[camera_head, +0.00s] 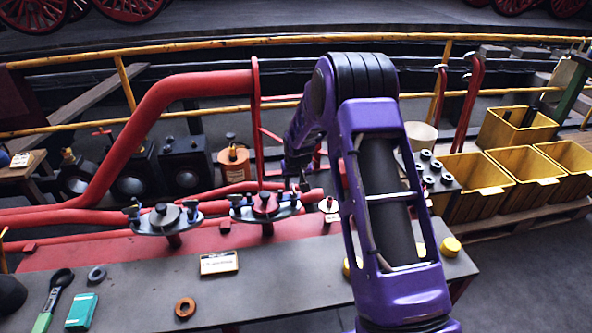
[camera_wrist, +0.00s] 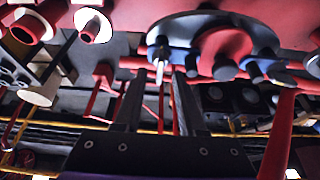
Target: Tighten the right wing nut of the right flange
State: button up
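The right flange (camera_head: 265,207) is a dark oval plate with a red centre on a red post. It also shows, upside down, in the wrist view (camera_wrist: 262,35). I cannot tell whether either finger touches the nut.
The left flange (camera_head: 166,218) stands to the left on the red base. A grey bench (camera_head: 250,292) in front holds a green-handled tool (camera_head: 52,302), a teal box (camera_head: 81,311) and a copper ring (camera_head: 185,308). A thick red pipe (camera_head: 170,95) rises behind. Yellow crates (camera_head: 475,185) stand at right.

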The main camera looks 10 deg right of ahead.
jog(key=p+v, duration=0.2)
jog(key=v, duration=1.4)
jog(key=shift+r, duration=0.15)
